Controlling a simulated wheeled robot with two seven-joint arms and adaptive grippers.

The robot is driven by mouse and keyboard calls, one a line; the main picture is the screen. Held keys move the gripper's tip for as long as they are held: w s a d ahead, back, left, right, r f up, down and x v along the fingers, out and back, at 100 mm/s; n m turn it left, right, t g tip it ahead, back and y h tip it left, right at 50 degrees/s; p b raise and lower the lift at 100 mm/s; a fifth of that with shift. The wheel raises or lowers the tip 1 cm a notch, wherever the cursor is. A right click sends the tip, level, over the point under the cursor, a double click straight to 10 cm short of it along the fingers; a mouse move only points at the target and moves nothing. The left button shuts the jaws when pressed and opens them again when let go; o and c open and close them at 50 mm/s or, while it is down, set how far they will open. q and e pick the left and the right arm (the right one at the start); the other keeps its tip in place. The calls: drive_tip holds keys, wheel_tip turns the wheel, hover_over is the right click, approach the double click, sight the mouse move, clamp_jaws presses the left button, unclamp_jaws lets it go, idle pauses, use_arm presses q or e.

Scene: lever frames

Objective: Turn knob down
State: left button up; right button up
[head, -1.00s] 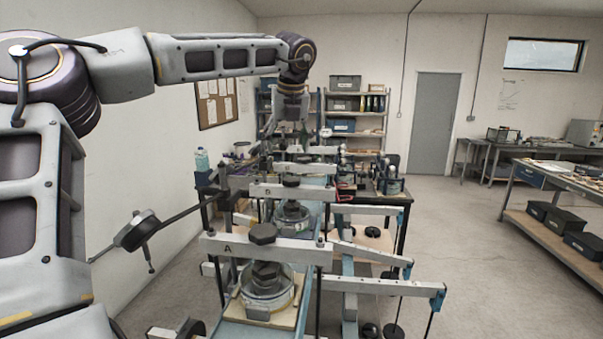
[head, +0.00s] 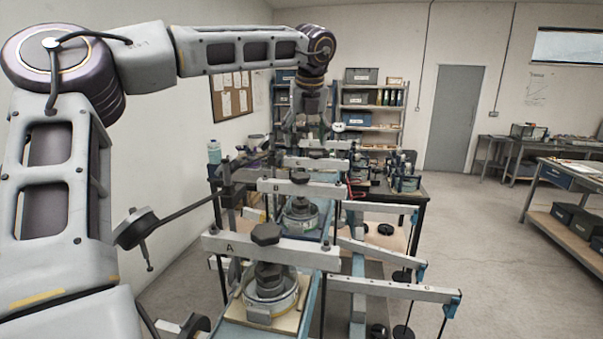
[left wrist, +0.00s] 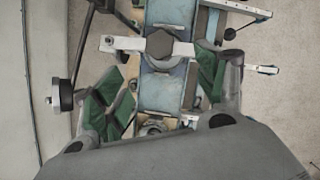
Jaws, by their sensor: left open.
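Several lever frames stand in a row, each with a pale beam and a dark hexagonal knob. The nearest, marked A, has a knob (head: 265,233) above a round metal cell (head: 270,291). The frame marked B has another knob (head: 300,177) behind it. My left gripper (head: 312,135) reaches down over the farther frames; its fingers are small and hard to make out there. In the left wrist view the left gripper (left wrist: 160,95) is open, its green-padded fingers wide apart. A hexagonal knob (left wrist: 160,44) on a pale beam lies beyond the fingertips, apart from them. My right gripper is out of view.
A dark round weight on a rod (head: 140,228) juts out left of frame A. Pale side levers (head: 395,289) with hanging rods extend right. Shelves (head: 370,105) stand at the back, and a workbench (head: 560,180) at the right. Floor between is clear.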

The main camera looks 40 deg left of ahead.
sight(301, 176)
use_arm(q)
drive_tip(key=p+x, duration=0.2)
drive_tip(key=x, duration=1.1)
drive_tip(key=shift+a+f+p, duration=0.1)
drive_tip(key=shift+a+p, duration=0.05)
drive_tip(key=shift+p, duration=0.2)
drive_tip(key=shift+c, duration=0.5)
drive_tip(key=c, duration=0.9)
